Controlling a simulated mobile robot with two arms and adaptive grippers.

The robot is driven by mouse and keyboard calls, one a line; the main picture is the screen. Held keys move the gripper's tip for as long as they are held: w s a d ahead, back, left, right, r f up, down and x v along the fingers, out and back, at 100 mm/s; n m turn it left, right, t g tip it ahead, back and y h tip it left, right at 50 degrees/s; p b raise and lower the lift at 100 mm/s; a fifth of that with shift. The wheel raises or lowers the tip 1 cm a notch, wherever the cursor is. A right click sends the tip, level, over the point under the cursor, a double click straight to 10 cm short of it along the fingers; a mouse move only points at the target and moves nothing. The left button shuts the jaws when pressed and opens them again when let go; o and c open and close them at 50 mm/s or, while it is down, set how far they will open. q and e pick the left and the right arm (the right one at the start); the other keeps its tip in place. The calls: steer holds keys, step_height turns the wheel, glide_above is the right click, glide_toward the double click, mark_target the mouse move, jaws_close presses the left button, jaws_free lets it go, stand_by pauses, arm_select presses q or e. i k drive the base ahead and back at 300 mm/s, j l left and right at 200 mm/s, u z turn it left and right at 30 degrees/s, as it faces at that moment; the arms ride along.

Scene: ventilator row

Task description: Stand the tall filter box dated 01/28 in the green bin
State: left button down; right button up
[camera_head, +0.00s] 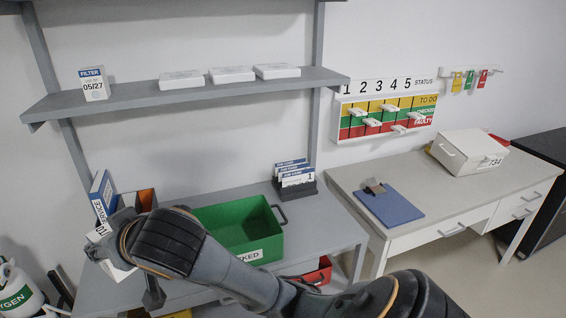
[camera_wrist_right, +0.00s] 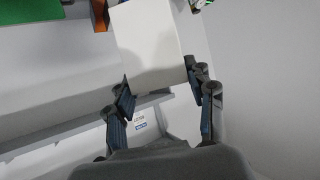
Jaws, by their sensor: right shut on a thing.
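My right gripper (camera_wrist_right: 158,80) is shut on a plain white box (camera_wrist_right: 150,40), with one finger on each side of it in the wrist view. No date shows on the faces of the box in that view. In the head view, part of a white box (camera_head: 116,269) shows at the lower left beside my right arm, which hides most of it. The green bin (camera_head: 237,224) stands on the grey table to the right of it; its inside looks empty where it shows. My left gripper is not in view.
A filter box marked 05/27 (camera_head: 95,84) and several flat white boxes (camera_head: 232,74) are on the wall shelf (camera_head: 130,98). A blue service binder (camera_head: 103,194) stands left of the bin. A card holder (camera_head: 297,190) stands behind right. A red bin (camera_head: 320,272) is below.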

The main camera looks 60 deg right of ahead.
mark_target(231, 241)
steer(key=i+z, duration=0.15)
steer(key=z, duration=0.25)
steer(key=i+j+z, duration=0.1)
steer(key=z, duration=0.3)
steer(key=i+j+z, duration=0.15)
steer(key=z, duration=0.25)
steer(key=i+j+z, duration=0.15)
steer(key=z, duration=0.25)
steer(key=i+j+z, duration=0.1)
steer(key=j, duration=0.25)
steer(key=i+j+z, duration=0.1)
steer(key=j, duration=0.3)
steer(key=i+j, duration=0.25)
steer(key=j, duration=0.15)
steer(key=z, duration=0.05)
